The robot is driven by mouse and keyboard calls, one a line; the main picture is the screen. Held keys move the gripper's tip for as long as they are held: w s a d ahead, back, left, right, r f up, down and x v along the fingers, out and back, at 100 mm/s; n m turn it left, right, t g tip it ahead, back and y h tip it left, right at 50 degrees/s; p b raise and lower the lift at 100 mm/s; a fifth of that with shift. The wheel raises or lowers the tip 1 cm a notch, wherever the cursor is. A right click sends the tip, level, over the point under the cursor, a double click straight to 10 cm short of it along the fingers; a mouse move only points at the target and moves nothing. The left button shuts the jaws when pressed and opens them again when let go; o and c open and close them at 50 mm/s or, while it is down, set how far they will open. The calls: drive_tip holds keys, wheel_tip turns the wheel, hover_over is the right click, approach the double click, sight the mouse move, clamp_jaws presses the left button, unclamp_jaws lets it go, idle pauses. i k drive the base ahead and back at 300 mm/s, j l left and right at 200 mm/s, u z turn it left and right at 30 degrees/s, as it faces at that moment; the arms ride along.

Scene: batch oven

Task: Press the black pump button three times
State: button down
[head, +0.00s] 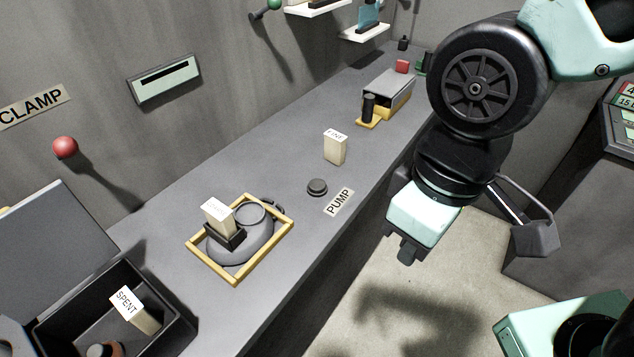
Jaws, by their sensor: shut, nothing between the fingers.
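The black pump button (317,187) is a low round knob on the grey counter, near the middle of the head view. A label reading PUMP (338,202) lies just to its right, by the counter's front edge. My gripper (407,254) is shut and empty, pointing down. It hangs in front of the counter, to the right of the button and apart from it. Nothing covers the button.
A cream FINE block (336,149) stands behind the button. A yellow frame (204,266) around a grey round device lies left of it. A dark box (177,333) holds a SPENT block. A red-knobbed CLAMP lever (65,147) sticks out from the wall. The counter around the button is clear.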

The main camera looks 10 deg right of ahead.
sight(317, 188)
drive_tip(key=i+l, duration=0.7)
drive_tip(key=k+l+z, duration=0.05)
drive_tip(key=l, duration=0.05)
